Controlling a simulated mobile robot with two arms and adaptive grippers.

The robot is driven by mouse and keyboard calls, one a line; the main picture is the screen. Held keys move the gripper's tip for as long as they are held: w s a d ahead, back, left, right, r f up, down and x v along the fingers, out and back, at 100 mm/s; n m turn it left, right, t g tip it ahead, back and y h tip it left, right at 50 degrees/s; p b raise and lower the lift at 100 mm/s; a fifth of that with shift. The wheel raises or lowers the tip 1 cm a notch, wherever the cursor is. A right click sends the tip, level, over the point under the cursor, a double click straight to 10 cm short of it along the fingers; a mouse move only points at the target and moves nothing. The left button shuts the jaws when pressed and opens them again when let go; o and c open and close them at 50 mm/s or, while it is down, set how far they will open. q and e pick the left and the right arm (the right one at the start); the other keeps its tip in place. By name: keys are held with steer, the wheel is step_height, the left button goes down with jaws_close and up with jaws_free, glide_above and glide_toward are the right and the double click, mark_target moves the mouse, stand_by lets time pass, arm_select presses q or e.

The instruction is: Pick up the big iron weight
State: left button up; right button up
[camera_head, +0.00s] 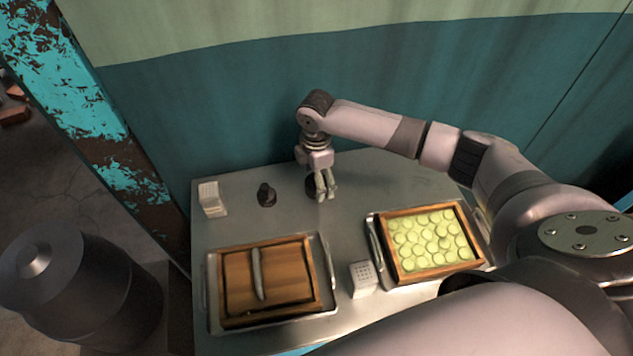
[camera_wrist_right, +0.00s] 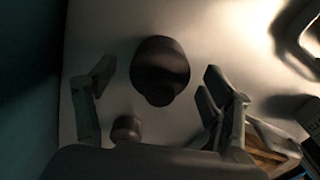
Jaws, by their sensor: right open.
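The big iron weight (camera_wrist_right: 160,72) is dark and rounded, and stands on the metal table between the spread fingers of my right gripper in the right wrist view. In the head view the big weight (camera_head: 312,186) is mostly hidden behind those fingers. My right gripper (camera_head: 326,196) points down over it, open, with gaps on both sides. A smaller dark weight (camera_head: 266,196) stands to the left on the table. It also shows in the right wrist view (camera_wrist_right: 126,130), close to the gripper's base. My left gripper is not in view.
A tray (camera_head: 213,290) with a wooden board and a pale stick is at the table's front left. Another tray (camera_head: 376,240) holds several yellow-green discs. A small white box (camera_head: 363,280) stands between them, and a white block (camera_head: 211,199) at the back left. A teal wall (camera_head: 220,120) is behind.

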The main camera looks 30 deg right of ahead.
step_height(320, 180, down, 2)
steer(key=shift+f, duration=0.1)
jaws_close()
stand_by(1.0)
steer(key=shift+w, duration=0.1)
